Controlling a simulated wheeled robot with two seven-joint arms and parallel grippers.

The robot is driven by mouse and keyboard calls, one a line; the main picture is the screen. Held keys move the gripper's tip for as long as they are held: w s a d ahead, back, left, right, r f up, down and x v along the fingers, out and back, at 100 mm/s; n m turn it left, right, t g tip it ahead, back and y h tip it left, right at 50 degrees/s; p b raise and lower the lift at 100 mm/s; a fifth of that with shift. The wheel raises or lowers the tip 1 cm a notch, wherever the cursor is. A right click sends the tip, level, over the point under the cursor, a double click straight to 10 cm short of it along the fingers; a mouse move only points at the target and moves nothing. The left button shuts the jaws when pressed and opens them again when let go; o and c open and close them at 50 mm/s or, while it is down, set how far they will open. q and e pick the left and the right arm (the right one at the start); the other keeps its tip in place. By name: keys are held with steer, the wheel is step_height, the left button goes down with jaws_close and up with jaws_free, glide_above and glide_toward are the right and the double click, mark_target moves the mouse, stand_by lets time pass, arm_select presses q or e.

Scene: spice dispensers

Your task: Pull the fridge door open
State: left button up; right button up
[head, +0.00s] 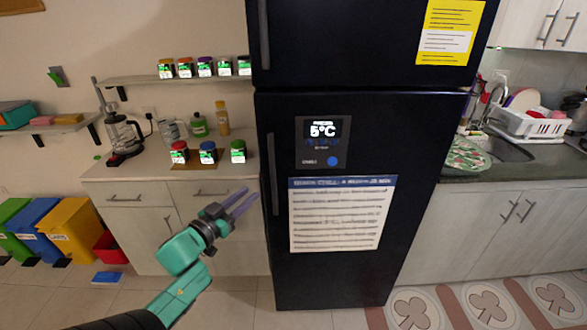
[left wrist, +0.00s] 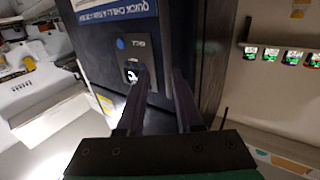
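The black fridge (head: 340,275) stands in the middle of the head view, its lower door closed. That door carries a 5°C display (head: 322,142) and a white notice (head: 340,215). Its dark upright handle (head: 271,175) runs along the left edge. My left gripper (head: 250,195) is open, its two purple fingers apart, a little left of the handle's lower part. In the left wrist view my fingers (left wrist: 159,85) point at the dark fridge front (left wrist: 95,40), with a gap between them. Contact with the handle cannot be told. My right gripper is not in view.
The left counter (head: 130,175) holds a blender (head: 122,135) and several spice jars; a shelf (head: 150,80) above holds more. Bins (head: 70,230) stand at the lower left. A right counter (head: 520,172) has a dish rack (head: 530,122). The floor before the fridge looks clear.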

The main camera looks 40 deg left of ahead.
arm_select(q)
glide_toward(271, 173)
steer(key=w, duration=0.2)
steer(key=w+p, duration=0.1)
steer(key=w, duration=0.7)
steer(key=shift+w+a+p, duration=0.2)
steer(key=shift+p, duration=0.15)
steer(key=shift+w+a+f, duration=0.1)
steer(key=shift+w+a, duration=0.05)
steer(key=shift+w, duration=0.15)
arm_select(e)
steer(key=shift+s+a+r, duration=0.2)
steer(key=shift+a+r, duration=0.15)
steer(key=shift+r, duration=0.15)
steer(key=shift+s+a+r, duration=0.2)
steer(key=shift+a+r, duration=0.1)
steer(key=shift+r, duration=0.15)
arm_select(q)
steer(key=shift+c, duration=0.3)
jaws_close()
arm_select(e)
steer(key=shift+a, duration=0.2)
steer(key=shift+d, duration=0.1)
